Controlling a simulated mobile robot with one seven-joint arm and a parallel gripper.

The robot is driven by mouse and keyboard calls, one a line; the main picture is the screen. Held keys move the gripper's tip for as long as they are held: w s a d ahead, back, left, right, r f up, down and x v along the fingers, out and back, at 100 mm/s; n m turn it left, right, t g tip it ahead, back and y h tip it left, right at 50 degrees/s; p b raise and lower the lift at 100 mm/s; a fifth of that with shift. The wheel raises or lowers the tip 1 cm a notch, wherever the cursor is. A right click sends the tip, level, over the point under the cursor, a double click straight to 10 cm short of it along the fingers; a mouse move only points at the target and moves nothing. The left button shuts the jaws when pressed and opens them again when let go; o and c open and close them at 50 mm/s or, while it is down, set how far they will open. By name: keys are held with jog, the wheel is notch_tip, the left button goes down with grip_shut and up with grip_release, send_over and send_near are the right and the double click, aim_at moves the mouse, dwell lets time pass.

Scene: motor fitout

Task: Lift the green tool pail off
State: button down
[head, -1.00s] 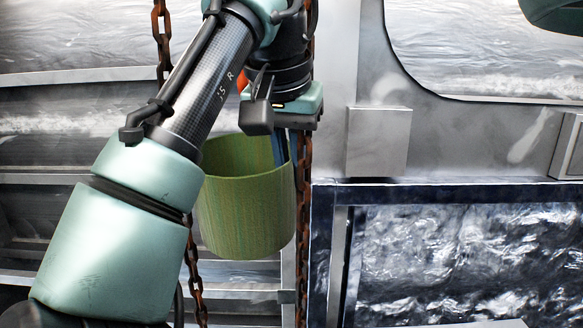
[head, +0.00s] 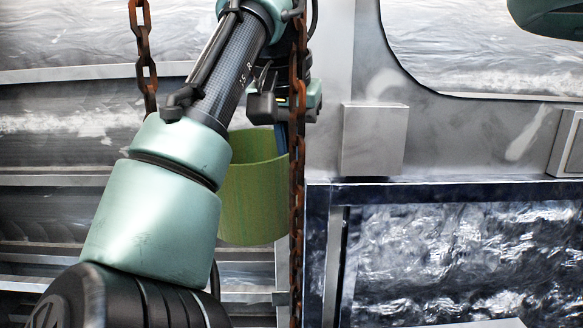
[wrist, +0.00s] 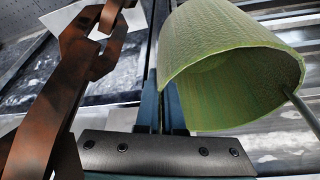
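The green tool pail (head: 252,195) hangs upright in the head view, partly hidden behind my arm on its left. In the wrist view the pail (wrist: 225,35) is at the upper right, with its open mouth and inner wall showing. My gripper (wrist: 162,105) has its blue fingers close together at the pail's rim and seems shut on the pail wall. The rim hides part of the fingers. In the head view my gripper (head: 281,135) is at the pail's right rim, partly behind a rusty chain.
The rusty right chain (head: 297,190) hangs in front of my gripper, beside the pail; it is close in the wrist view (wrist: 75,85). A left chain (head: 144,55) passes behind my arm. A rod (wrist: 302,112) shows by the pail. A grey box (head: 374,140) is on the wall.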

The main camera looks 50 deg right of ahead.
jog(key=shift+d+r, duration=0.1)
jog(key=shift+r, duration=0.25)
jog(key=shift+s+a+r+b, duration=0.3)
jog(key=shift+s+a, duration=0.4)
jog(key=shift+a, duration=0.25)
jog(key=shift+s+a+r+b, duration=0.2)
jog(key=shift+s+a+b, duration=0.05)
jog(key=shift+s+a, duration=0.6)
jog(key=shift+s+a+r+b, duration=0.3)
jog(key=shift+s+a, duration=0.3)
jog(key=shift+a, duration=0.4)
jog(key=shift+s+a, duration=0.1)
jog(key=shift+a, duration=0.05)
jog(key=s+a+b, duration=0.1)
jog(key=s+a, duration=0.4)
jog(key=shift+s+a, duration=0.15)
jog(key=shift+a, duration=0.1)
jog(key=shift+f, duration=0.1)
dwell(0.4)
